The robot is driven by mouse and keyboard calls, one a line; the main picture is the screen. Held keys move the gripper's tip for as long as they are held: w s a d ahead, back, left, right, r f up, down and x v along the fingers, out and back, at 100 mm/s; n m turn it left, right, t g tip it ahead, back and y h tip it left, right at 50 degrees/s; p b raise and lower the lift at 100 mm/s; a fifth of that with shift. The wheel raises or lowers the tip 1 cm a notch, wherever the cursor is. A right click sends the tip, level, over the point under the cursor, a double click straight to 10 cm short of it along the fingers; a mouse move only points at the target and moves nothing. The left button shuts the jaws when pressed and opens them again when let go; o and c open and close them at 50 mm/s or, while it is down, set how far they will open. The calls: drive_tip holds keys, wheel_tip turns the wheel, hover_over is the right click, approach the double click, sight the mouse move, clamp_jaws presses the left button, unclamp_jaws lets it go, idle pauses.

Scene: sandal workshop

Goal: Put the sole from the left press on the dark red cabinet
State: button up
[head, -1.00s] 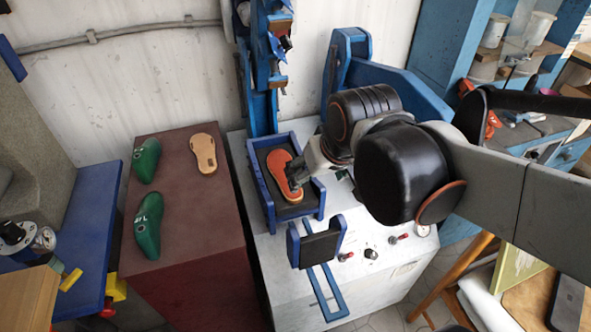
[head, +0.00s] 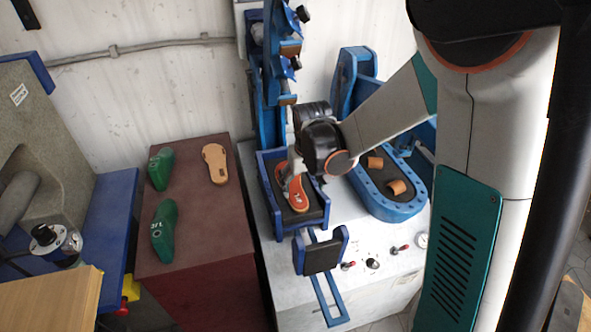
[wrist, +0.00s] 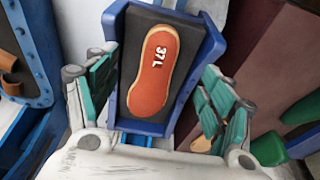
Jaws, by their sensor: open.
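An orange-red sole (head: 297,193) marked "37L" lies flat in the blue left press (head: 318,221). The wrist view shows the sole (wrist: 152,75) whole on the dark pad of the press (wrist: 207,44). My gripper (wrist: 155,105) is open, its teal-padded fingers on either side of the sole in that view, with nothing between them. In the head view my gripper (head: 291,180) is over the press, covering part of the sole. The dark red cabinet (head: 200,250) stands left of the press. A tan sole (head: 215,163) and two green lasts (head: 164,230) (head: 160,169) are on its top.
A second blue press (head: 390,208) with a dark pad and tan strap pieces is to the right. A blue post (head: 268,90) rises behind the left press. The cabinet's front right top is bare.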

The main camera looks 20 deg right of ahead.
sight(300, 202)
drive_tip(key=shift+b+x, duration=3.35)
drive_tip(key=shift+x, duration=1.4)
drive_tip(key=shift+s, duration=0.1)
drive_tip(key=c, duration=1.1)
drive_tip(key=shift+r, duration=0.1)
drive_tip(key=shift+w+r+p, duration=0.8)
drive_tip(key=shift+w+r, duration=0.25)
